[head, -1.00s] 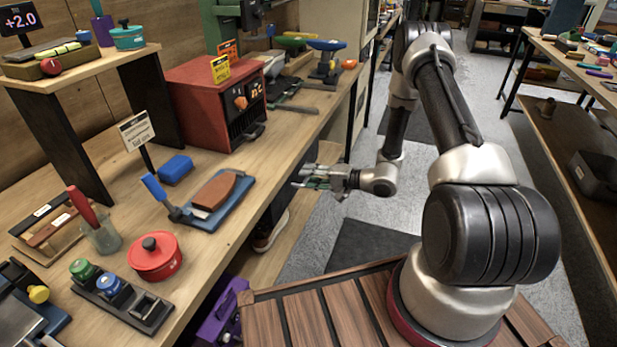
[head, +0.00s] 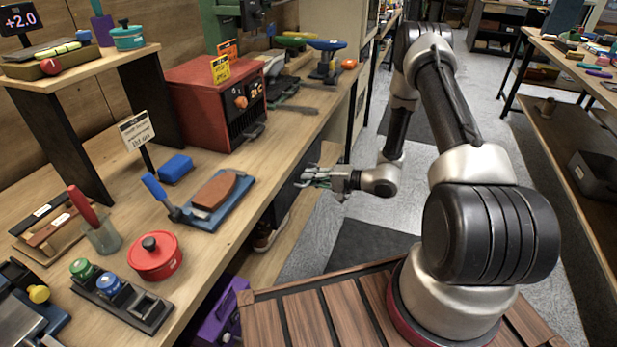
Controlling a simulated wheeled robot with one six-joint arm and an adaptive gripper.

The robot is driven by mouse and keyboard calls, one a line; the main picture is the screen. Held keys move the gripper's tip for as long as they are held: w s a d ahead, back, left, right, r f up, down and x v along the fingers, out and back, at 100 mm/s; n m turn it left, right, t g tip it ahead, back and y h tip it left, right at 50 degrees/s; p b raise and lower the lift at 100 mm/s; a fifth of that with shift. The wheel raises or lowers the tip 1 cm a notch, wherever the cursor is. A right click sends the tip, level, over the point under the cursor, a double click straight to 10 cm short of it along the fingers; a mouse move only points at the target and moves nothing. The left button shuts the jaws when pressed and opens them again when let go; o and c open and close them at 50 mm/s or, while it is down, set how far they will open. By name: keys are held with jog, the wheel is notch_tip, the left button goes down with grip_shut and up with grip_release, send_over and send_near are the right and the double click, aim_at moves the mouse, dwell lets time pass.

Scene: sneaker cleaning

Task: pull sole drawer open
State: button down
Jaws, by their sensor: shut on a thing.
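The sole drawer (head: 284,201) shows as a dark front under the edge of the workbench, left of my gripper. My gripper (head: 314,177) is at this front, level with the bench's right edge, and its fingers are shut on the drawer handle. The handle itself is mostly hidden by the fingers and too small to make out. How far the drawer stands out from the bench is hard to tell from this view.
The workbench (head: 228,254) holds a red pot (head: 155,256), a blue board with a brown sole (head: 220,188) and a red machine (head: 207,104). A shoe (head: 264,238) sits in shadow below.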

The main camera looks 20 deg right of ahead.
jog(key=f+v, duration=0.3)
jog(key=v, duration=1.3)
jog(key=d+f+v, duration=0.1)
jog(key=f+v, duration=0.2)
jog(key=v, duration=1.3)
jog(key=shift+s+f, duration=0.3)
jog(key=c, duration=1.5)
grip_release()
jog(key=shift+d, duration=0.1)
jog(key=v, duration=1.2)
